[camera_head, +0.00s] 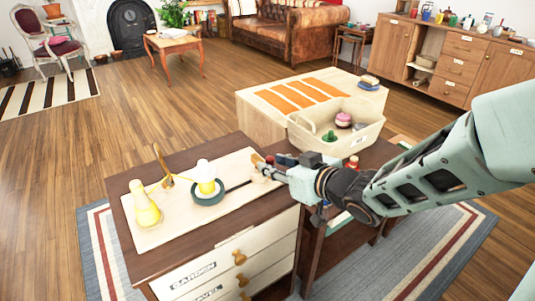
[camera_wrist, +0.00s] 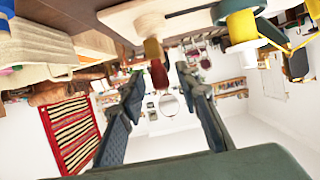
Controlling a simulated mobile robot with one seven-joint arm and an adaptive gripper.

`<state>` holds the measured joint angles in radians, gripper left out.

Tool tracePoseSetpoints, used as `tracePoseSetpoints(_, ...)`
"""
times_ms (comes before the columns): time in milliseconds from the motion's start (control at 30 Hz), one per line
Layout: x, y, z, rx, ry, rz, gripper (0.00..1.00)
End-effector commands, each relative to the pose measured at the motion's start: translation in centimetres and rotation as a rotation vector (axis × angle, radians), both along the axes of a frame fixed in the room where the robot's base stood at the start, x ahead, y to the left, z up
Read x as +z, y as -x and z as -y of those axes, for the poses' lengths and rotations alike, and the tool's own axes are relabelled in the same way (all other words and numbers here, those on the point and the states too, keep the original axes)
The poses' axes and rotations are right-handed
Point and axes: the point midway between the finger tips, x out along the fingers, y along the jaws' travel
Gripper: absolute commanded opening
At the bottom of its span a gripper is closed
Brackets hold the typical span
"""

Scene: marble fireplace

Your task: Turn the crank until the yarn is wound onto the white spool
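A winder stands on a pale board (camera_head: 165,228) on a brown cabinet. Its white spool (camera_head: 202,168) is upright on a dark green disc (camera_head: 203,199), with yellow around its lower part. A yellow yarn cone (camera_head: 145,212) stands to the left, and yellow yarn runs by a wooden guide (camera_head: 163,165). A dark rod leads right from the disc toward the crank. My gripper (camera_wrist: 162,78) is open, with gaps visible on both sides of the handle.
A cream bin (camera_head: 360,136) with a pink and a green item stands behind my gripper, before a wooden box with orange strips (camera_head: 300,93). Small objects sit close under my wrist. The board's front left is clear.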

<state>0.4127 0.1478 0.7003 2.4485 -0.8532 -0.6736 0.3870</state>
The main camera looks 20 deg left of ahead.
Motion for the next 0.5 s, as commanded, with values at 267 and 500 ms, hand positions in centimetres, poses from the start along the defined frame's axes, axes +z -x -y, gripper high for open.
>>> tracePoseSetpoints(267, -2.5, -3.0, -3.6, 0.002, -0.002, 0.001, 0.30)
tracePoseSetpoints(500, -3.2, -4.6, -5.5, 0.001, 0.000, 0.001, 0.30)
